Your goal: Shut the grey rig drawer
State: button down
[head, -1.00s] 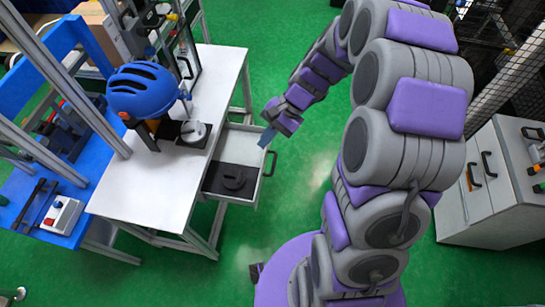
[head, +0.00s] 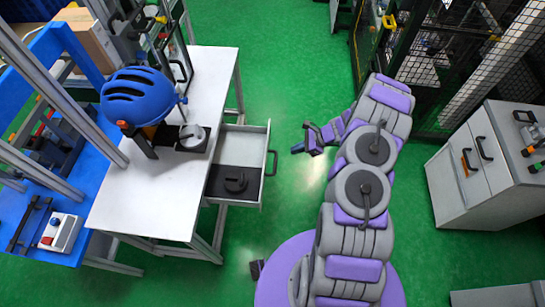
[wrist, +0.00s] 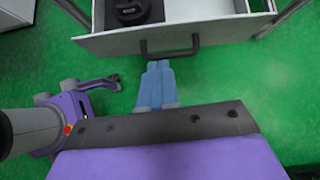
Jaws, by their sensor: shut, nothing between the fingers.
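The grey rig drawer (head: 254,187) stands pulled out from under the white table, at the table's right side. A dark insert with a round dark piece lies inside it. Its dark bar handle (head: 273,164) is on the front panel; in the wrist view the handle (wrist: 169,48) lies just ahead of the fingertips. My gripper (head: 298,149) is to the right of the drawer front, apart from it. In the wrist view my gripper (wrist: 158,68) shows its blue fingers together and empty, pointing at the middle of the handle.
The white table (head: 140,200) carries a blue helmet (head: 139,96) on a stand and a round metal piece (head: 193,135). A blue bench (head: 30,235) stands at left, a grey cabinet (head: 455,190) at right.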

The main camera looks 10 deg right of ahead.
jog(key=shift+m, duration=0.3)
jog(key=b+x, duration=0.2)
jog(key=x, duration=0.4)
jog(key=b+x, duration=0.1)
jog(key=x, duration=0.5)
jog(key=shift+w+a+f+b, duration=0.15)
jog(key=shift+w+f+b, duration=0.1)
jog(key=shift+b, duration=0.1)
jog(key=shift+w+a, duration=0.15)
jog(key=shift+a, duration=0.2)
jog(key=shift+w+a, duration=0.1)
jog(key=shift+w, duration=0.05)
